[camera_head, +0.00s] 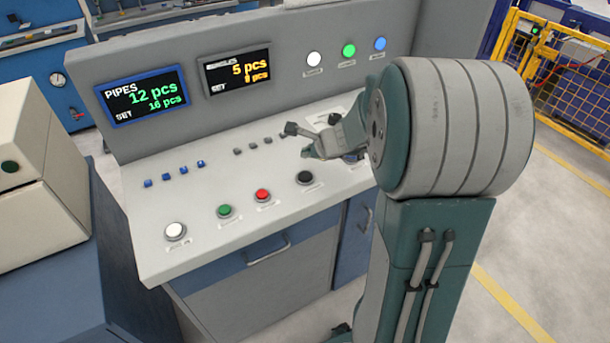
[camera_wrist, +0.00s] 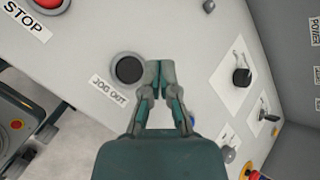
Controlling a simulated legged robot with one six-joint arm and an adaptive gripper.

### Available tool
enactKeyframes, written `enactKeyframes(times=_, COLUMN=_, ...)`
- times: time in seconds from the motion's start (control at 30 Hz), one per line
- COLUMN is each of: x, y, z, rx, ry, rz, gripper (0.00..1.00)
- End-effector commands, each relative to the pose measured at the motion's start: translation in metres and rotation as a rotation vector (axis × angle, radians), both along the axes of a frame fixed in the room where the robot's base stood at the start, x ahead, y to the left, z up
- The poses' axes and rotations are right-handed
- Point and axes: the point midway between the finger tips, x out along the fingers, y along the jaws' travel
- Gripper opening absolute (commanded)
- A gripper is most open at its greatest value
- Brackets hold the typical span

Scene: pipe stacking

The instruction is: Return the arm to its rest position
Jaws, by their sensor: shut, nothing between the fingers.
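My gripper (camera_wrist: 160,72) is shut and empty in the wrist view, its fingertips together beside the black "JOG OUT" button (camera_wrist: 129,68). I cannot tell whether it touches the button. In the head view my gripper (camera_head: 298,142) shows over the control panel (camera_head: 200,214), partly hidden behind my own arm. The black button (camera_head: 305,178) is just below it in that picture. My arm reaches in from the right side of the head view.
The panel carries a red button (camera_head: 263,196), a green button (camera_head: 225,211), a white button (camera_head: 176,231) and small switches. Two displays (camera_head: 143,95) (camera_head: 236,70) stand on its back wall. A beige box (camera_head: 40,170) is at left. Open floor (camera_head: 560,230) lies at right, before a yellow fence (camera_head: 560,60).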

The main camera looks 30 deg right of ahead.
Motion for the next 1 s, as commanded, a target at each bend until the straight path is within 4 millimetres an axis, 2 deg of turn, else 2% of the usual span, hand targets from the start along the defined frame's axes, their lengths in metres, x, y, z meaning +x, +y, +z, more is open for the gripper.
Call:
enactKeyframes(times=0.33, x=0.0, y=0.001, z=0.001, rx=-0.004, ry=-0.002, rz=0.007, gripper=0.0)
enactKeyframes(times=0.47, x=-0.008, y=0.024, z=0.018, rx=-0.074, ry=-0.019, rz=0.125, gripper=0.0)
enactKeyframes(times=0.57, x=-0.026, y=0.057, z=0.041, rx=-0.194, ry=-0.043, rz=0.318, gripper=0.0)
enactKeyframes(times=0.7, x=-0.062, y=0.102, z=0.067, rx=-0.388, ry=-0.07, rz=0.612, gripper=0.0)
enactKeyframes(times=0.83, x=-0.101, y=0.133, z=0.084, rx=-0.575, ry=-0.089, rz=0.871, gripper=0.0)
enactKeyframes(times=1.0, x=-0.155, y=0.156, z=0.098, rx=-0.832, ry=-0.096, rz=1.182, gripper=0.0)
